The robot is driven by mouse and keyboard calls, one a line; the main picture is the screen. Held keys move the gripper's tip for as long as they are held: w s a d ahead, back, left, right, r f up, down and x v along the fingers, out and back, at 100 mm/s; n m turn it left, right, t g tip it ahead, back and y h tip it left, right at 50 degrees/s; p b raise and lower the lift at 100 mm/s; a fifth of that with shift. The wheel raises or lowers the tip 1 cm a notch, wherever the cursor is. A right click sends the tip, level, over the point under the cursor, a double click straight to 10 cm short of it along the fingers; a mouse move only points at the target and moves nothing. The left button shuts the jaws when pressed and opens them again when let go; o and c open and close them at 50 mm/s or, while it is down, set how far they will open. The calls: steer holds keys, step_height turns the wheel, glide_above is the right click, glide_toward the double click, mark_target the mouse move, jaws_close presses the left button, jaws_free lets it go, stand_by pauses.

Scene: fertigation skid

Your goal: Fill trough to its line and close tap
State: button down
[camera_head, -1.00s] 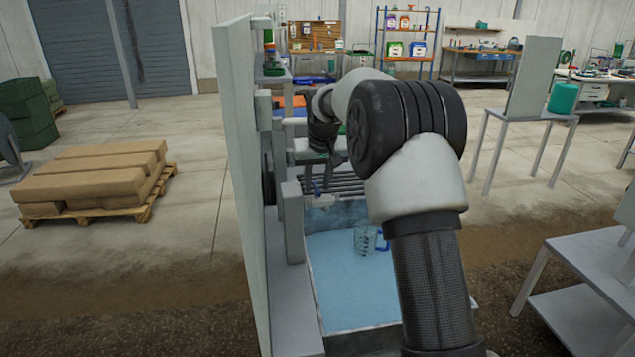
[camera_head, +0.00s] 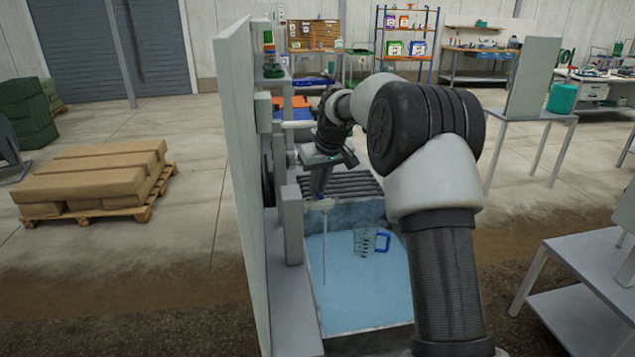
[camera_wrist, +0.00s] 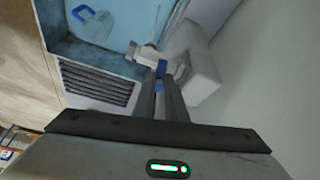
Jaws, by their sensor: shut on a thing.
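The pale tap (camera_head: 318,205) sticks out from the left wall over the trough, and a thin stream of water (camera_head: 324,255) falls from it. My gripper (camera_head: 320,192) is at the tap from above; in the wrist view its fingers (camera_wrist: 161,88) are shut on the tap's blue handle (camera_wrist: 161,70). The trough (camera_head: 350,212) has a pale blue inside; I cannot make out its line or the exact water level. A clear jug with a blue handle (camera_head: 366,240) stands in the trough, right of the stream; it also shows in the wrist view (camera_wrist: 92,20).
A dark slatted grate (camera_head: 345,184) lies behind the trough. A tall grey panel (camera_head: 240,150) bounds the left side, with a grey block (camera_head: 291,222) near the tap. A pallet of brown sacks (camera_head: 95,180) stands on the floor at left. A grey table (camera_head: 590,270) stands at right.

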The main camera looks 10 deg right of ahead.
steer(key=shift+w+d+n+g+y+p, duration=0.15)
steer(key=shift+n+y+p, duration=0.4)
steer(key=shift+n, duration=0.6)
steer(key=shift+d+n+g+y+p, duration=0.15)
steer(key=shift+n+y+p, duration=0.1)
steer(key=shift+n+p, duration=0.7)
steer(key=shift+n, duration=0.4)
steer(key=c, duration=1.8)
jaws_free()
steer(key=shift+r, duration=0.1)
steer(key=v, duration=1.7)
steer(key=shift+b, duration=0.35)
steer(key=shift+d+r, duration=0.1)
